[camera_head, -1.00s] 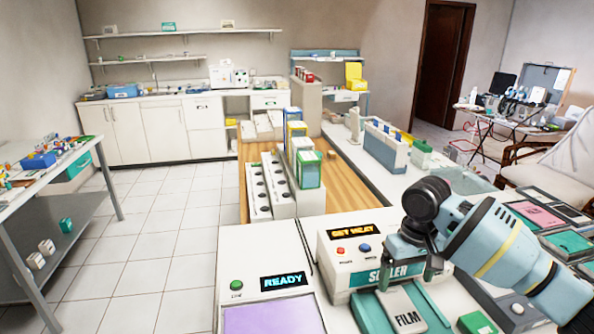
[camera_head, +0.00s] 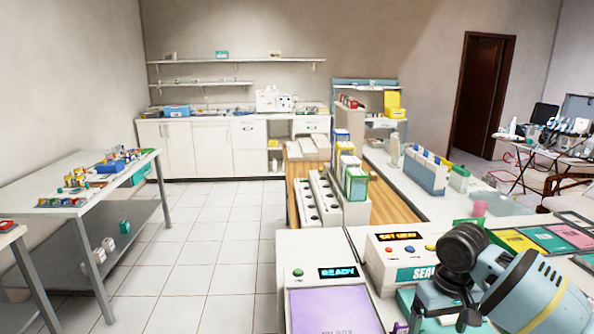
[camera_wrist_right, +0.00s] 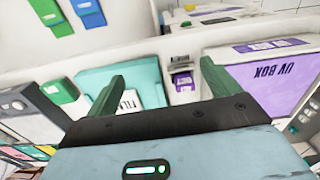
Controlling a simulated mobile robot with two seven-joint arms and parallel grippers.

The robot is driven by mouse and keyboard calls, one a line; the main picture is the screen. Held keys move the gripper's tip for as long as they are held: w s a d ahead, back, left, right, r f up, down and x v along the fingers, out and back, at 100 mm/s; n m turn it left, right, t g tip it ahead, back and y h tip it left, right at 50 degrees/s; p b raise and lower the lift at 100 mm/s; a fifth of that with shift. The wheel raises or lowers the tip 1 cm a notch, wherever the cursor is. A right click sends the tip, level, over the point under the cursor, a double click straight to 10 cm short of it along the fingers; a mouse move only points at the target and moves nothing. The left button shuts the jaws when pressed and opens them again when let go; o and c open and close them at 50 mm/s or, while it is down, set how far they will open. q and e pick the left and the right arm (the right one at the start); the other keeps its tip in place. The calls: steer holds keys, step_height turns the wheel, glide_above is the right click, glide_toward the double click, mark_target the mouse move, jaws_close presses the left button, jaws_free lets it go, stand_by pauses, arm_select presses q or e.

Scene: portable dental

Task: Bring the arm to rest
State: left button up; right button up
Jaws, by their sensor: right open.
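My right arm, light blue with a black wrist joint, comes in from the lower right in the head view. Its gripper (camera_head: 440,312) is low in front of the sealer (camera_head: 412,258), partly cut off by the frame's lower edge. In the right wrist view the two green fingers of the gripper (camera_wrist_right: 163,76) are spread apart with nothing held between them. A teal holder (camera_wrist_right: 150,72) with a white FILM label lies beyond the fingers. My left gripper is in neither view.
The UV box (camera_head: 330,305), with a purple top and a READY display, stands left of the sealer; it also shows in the right wrist view (camera_wrist_right: 265,65). Several coloured trays (camera_head: 545,240) lie to the right. A side table (camera_head: 35,190) stands at left. The tiled floor (camera_head: 210,235) is clear.

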steer(key=s+a+f+n+y, duration=0.1)
steer(key=s+a+f, duration=0.4)
steer(key=f, duration=0.2)
steer(key=s+a+f+n+y, duration=0.1)
steer(key=s+a+f+n, duration=0.1)
steer(key=s+a+f, duration=0.5)
steer(key=s+f, duration=0.5)
steer(key=s, duration=0.5)
steer(key=s+d+m+t+h, duration=0.1)
steer(key=s+d, duration=0.3)
steer(key=s, duration=0.5)
steer(key=s+d+m+h, duration=0.1)
steer(key=s+d, duration=0.2)
steer(key=s, duration=0.5)
steer(key=w+a+f+t+y, duration=0.2)
steer(key=w+f+t, duration=0.4)
steer(key=f, duration=0.3)
steer(key=shift+a+f+t, duration=0.25)
steer(key=shift+f+t, duration=0.05)
steer(key=shift+t, duration=0.6)
steer(key=shift+w, duration=0.15)
